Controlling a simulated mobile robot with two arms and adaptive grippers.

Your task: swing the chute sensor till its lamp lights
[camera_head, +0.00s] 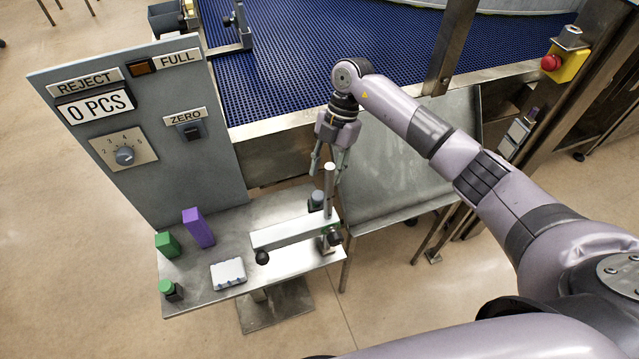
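The sensor stand on the small steel table has an upright metal post (329,190), a pale horizontal bar (290,232) and black knobs. No lit lamp can be made out on the stand. The metal chute (400,165) slopes down to the right of it. My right gripper (327,170) points down at the post's top, its fingers apart on either side in the picture. Contact cannot be told. My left gripper is not in view.
The steel table (215,298) also holds a purple block (198,228), a green block (167,244), a white tray-like item (228,273) and a green-topped cylinder (171,290). A grey control panel (130,150) stands behind. A blue conveyor (330,50) lies beyond.

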